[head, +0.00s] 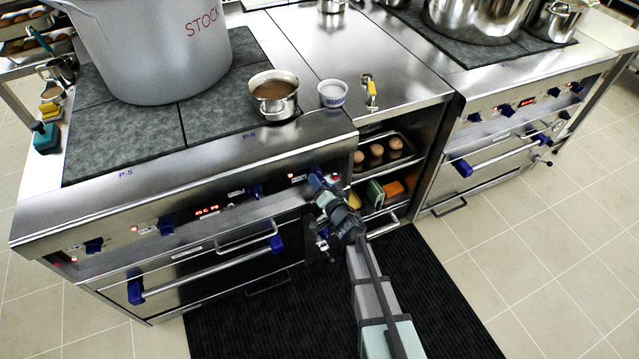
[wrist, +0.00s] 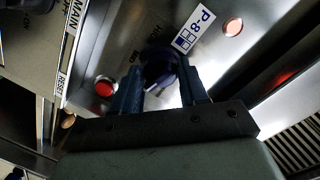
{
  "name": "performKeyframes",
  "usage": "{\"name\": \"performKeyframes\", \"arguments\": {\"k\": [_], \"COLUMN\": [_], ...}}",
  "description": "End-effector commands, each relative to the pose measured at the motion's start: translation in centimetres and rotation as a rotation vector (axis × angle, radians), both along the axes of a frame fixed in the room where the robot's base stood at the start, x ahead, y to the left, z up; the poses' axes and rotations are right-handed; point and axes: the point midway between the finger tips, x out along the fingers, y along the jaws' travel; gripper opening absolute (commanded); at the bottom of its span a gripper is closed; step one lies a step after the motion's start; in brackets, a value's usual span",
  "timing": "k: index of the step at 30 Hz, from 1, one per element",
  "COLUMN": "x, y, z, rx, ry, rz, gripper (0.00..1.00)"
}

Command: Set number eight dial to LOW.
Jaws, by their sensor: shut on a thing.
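The number eight dial (wrist: 160,66) is a dark blue knob on the steel front panel, beside a white label (wrist: 193,28) reading P-8 in the wrist view. Faint markings, apparently HIGH and MED, are printed around it; I cannot read LOW or the dial's exact setting. My gripper (wrist: 158,84) has a finger on each side of the knob and is shut on it. In the head view my gripper (head: 317,182) is at the right end of the left range's panel and hides the dial.
Other blue dials (head: 166,226) line the panel. A blue-ended oven handle (head: 205,268) runs below. A saucepan (head: 274,92) and a big stockpot (head: 160,50) stand on the cooktop above.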

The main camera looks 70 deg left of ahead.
Motion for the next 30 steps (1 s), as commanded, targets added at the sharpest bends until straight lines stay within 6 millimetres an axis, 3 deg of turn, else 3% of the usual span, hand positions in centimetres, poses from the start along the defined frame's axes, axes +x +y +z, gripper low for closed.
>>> {"name": "performKeyframes", "arguments": {"k": [9, 25, 26, 30], "x": [-0.09, -0.09, -0.09, -0.06], "y": [0.00, 0.00, 0.00, 0.00], "z": [0.01, 0.05, 0.05, 0.05], "rx": [0.001, 0.001, 0.001, 0.001], "ry": [0.112, 0.133, 0.133, 0.133], "rz": [0.002, 0.002, 0.002, 0.002], "gripper": [0.13, 0.13, 0.45, 0.58]}}
